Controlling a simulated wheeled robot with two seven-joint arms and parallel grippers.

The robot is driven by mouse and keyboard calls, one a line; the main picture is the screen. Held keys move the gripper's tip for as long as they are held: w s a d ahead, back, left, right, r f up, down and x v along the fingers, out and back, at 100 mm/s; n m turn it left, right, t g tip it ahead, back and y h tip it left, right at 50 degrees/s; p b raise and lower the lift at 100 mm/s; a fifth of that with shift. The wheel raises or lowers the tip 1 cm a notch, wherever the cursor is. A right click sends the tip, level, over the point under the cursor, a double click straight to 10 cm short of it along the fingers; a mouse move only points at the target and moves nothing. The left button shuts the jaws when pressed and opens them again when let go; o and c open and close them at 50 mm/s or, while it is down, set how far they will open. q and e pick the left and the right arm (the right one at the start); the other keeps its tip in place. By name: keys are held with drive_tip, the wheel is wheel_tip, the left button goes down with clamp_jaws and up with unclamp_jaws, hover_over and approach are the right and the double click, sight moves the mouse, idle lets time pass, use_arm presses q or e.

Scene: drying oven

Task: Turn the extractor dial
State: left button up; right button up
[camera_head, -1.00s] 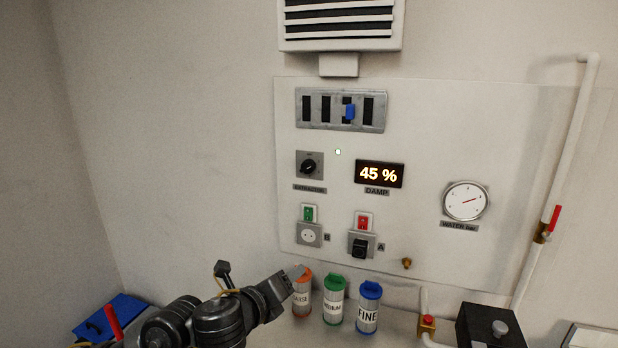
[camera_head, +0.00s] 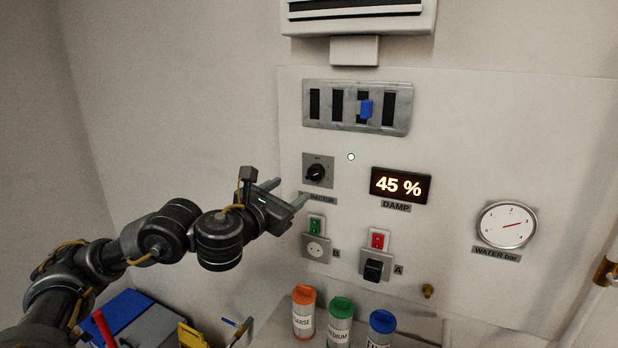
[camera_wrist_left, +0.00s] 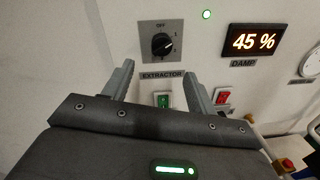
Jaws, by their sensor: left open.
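The extractor dial (camera_head: 316,172) is a black knob on a grey square plate on the white wall panel, above a label partly hidden by a finger. In the left wrist view the dial (camera_wrist_left: 162,44) sits above the EXTRACTOR label (camera_wrist_left: 163,75), beyond and between the fingertips. My left gripper (camera_head: 287,191) is open and empty, just below and left of the dial, apart from it. Its two fingers also show in the left wrist view (camera_wrist_left: 160,80), pointing at the panel. My right gripper is not in view.
Right of the dial is the 45 % display (camera_head: 401,185). Below are the green switch (camera_head: 315,226) with socket B and the red switch (camera_head: 378,240) with plug A. Labelled canisters (camera_head: 340,322) stand below the panel.

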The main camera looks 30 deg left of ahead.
sight(311, 177)
use_arm(q)
drive_tip(key=w+b, duration=0.1)
drive_tip(key=w, duration=0.8)
drive_tip(key=shift+w+d+f, duration=0.1)
drive_tip(key=shift+d, duration=0.05)
drive_tip(key=shift+w, duration=0.65)
drive_tip(key=shift+s, duration=0.1)
drive_tip(key=c, duration=1)
drive_tip(key=shift+b, duration=0.35)
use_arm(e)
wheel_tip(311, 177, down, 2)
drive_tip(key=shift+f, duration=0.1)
